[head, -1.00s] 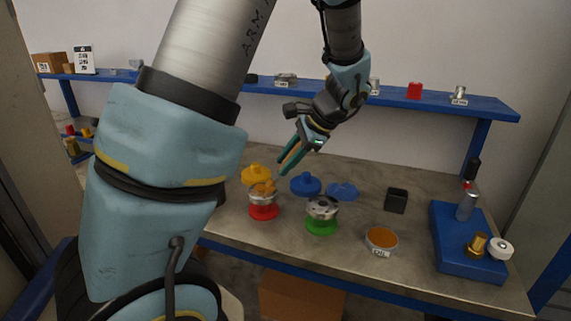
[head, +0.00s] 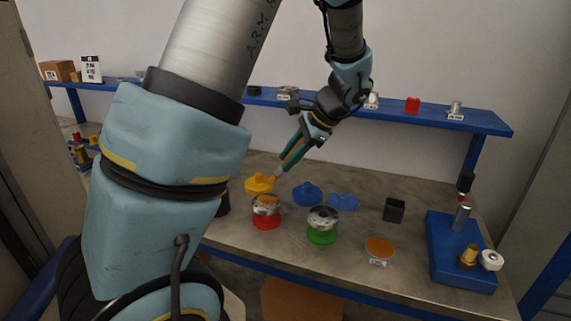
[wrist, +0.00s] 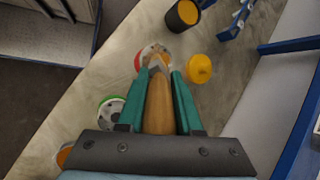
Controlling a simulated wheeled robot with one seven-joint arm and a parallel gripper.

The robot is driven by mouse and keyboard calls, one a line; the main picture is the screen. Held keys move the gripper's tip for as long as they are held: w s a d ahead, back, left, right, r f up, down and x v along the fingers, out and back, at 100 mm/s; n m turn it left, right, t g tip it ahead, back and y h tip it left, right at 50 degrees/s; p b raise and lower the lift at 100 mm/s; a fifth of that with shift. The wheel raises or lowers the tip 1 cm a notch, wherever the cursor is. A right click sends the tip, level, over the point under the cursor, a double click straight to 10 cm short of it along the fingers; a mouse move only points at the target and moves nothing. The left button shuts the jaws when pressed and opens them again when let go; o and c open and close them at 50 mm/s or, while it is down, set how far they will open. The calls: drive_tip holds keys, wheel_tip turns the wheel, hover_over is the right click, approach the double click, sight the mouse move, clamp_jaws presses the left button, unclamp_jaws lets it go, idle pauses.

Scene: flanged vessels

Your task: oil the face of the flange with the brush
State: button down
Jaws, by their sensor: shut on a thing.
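My gripper (head: 281,170) is shut on the brush (wrist: 158,105), whose wooden handle lies between the teal fingers in the wrist view. The brush points down toward the red vessel (head: 267,222), which has a metal flange on top (wrist: 146,52). Orange-brown colour shows over this flange in the head view; I cannot tell if it is bristles or oil, or whether the brush touches. A green vessel (head: 322,237) with a metal flange stands to its right, also in the wrist view (wrist: 111,110). A labelled dish of amber liquid (head: 380,247) stands nearer the front edge.
A yellow flanged cap (head: 260,184) and blue pieces (head: 307,194) (head: 342,202) lie behind the vessels. A black open box (head: 394,210) and a blue stand (head: 449,262) are at right. A dark cup with orange inside (wrist: 183,14) is near the red vessel. A blue shelf (head: 420,116) runs behind.

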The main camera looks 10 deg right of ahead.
idle(0.4)
drive_tip(key=shift+f, duration=0.55)
